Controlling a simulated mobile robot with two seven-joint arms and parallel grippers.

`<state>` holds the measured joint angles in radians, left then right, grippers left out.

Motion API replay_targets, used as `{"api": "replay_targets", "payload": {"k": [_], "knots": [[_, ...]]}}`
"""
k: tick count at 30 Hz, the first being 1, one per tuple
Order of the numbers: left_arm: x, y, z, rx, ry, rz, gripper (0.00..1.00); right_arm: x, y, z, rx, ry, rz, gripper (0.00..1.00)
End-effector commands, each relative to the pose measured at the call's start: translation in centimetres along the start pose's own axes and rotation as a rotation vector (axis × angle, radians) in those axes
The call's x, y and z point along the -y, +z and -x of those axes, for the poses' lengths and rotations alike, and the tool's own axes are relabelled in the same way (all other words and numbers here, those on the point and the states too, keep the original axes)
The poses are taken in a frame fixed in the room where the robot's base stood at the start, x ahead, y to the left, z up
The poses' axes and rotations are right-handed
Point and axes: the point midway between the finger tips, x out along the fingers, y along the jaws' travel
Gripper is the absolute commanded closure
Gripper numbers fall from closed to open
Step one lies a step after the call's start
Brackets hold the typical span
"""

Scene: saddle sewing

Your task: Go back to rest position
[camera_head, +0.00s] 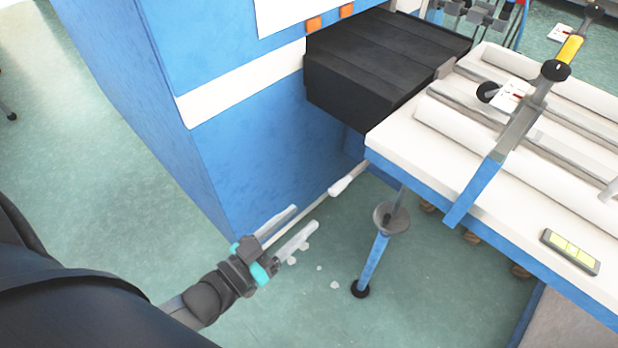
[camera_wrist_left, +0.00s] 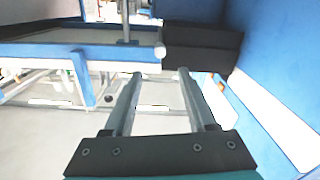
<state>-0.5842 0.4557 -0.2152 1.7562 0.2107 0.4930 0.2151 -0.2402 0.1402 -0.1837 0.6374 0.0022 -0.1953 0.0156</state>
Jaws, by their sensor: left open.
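My left gripper (camera_head: 304,217) is open, with its two pale fingers apart, beside the blue machine body and in front of the white table's near corner. It also shows in the left wrist view (camera_wrist_left: 161,73), with nothing held between the fingers. A thin rod with a white, thicker end (camera_head: 345,181) runs between the gripper and the table corner in the head view. I cannot tell whether it touches the gripper. My right gripper is not in view.
The blue machine (camera_head: 255,170) stands close behind the gripper, with a black block (camera_head: 385,70) on its side. The white worktable (camera_head: 420,135) with rails and a clamp arm (camera_head: 520,125) is at right. A support leg (camera_head: 373,262) stands below it. Green floor (camera_head: 110,170) is open at left.

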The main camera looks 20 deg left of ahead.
Motion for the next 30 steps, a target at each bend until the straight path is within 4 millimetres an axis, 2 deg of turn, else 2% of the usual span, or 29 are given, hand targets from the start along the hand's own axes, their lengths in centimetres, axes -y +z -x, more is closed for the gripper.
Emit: {"api": "replay_targets", "payload": {"k": [6,8,10,11,14,16,21,24,27,30], "knots": [[0.1,0.2,0.0,0.005,-0.003,-0.001,0.43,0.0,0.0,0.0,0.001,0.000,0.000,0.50],[0.4,1.0,0.0,0.025,-0.013,-0.007,0.43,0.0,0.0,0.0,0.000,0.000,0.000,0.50],[1.3,2.9,0.2,0.076,-0.037,-0.020,0.43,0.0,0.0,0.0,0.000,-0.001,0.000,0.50],[1.7,4.0,0.3,0.106,-0.051,-0.028,0.43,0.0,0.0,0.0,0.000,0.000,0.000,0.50],[3.7,9.1,1.3,0.248,-0.113,-0.058,0.43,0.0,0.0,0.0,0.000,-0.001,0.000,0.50],[5.1,13.2,2.5,0.368,-0.157,-0.077,0.43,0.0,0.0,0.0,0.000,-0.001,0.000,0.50],[7.2,22.4,7.1,0.668,-0.245,-0.107,0.43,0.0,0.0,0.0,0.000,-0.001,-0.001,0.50],[7.5,27.0,10.5,0.849,-0.278,-0.112,0.43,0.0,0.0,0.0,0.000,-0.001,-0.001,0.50],[7.0,30.9,14.3,1.024,-0.297,-0.112,0.43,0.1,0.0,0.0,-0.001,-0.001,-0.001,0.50],[6.2,33.7,17.8,1.175,-0.302,-0.109,0.43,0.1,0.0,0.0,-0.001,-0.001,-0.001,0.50]]}}
